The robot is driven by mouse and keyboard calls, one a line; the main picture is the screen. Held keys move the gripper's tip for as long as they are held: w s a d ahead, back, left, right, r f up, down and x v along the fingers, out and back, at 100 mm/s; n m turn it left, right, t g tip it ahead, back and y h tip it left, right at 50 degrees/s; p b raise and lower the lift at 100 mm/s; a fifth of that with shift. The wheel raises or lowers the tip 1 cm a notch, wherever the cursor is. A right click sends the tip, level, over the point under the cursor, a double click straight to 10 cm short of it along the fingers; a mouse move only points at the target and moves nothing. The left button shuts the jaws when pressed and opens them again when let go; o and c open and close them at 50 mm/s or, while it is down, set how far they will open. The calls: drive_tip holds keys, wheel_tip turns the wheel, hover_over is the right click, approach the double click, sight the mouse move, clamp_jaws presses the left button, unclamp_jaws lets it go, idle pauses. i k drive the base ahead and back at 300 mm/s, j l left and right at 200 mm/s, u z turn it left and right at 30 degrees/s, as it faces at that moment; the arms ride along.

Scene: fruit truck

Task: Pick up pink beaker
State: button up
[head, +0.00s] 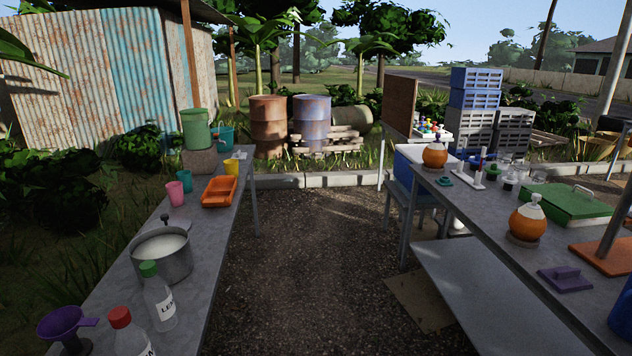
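The pink beaker (175,194) stands upright on the left grey table, close to its left edge. A teal beaker (185,181) stands just behind it and to its right. A yellow beaker (231,166) stands farther back, near the table's right edge. An orange tray (230,186) lies to the right of the pink beaker. My gripper is not in view.
On the left table (207,228), a metal pot (177,268), bottles and a purple funnel (62,321) stand nearer than the beaker. A green bucket (196,130) stands farther back. The right table (462,205) is crowded. Open gravel ground (315,265) lies between the tables.

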sight(175, 190)
drive_tip(key=i, duration=0.8)
drive_tip(key=i+u, duration=0.5)
drive_tip(key=i+l+u, duration=0.1)
drive_tip(key=i+u, duration=0.15)
drive_tip(key=u, duration=0.2)
drive_tip(key=i+l+u, duration=0.25)
drive_tip(key=u, duration=0.25)
drive_tip(key=i+l+u, duration=0.6)
drive_tip(key=l+u, duration=0.35)
drive_tip(key=i+l+u, duration=0.1)
drive_tip(key=l+u, duration=0.75)
drive_tip(key=l, duration=0.85)
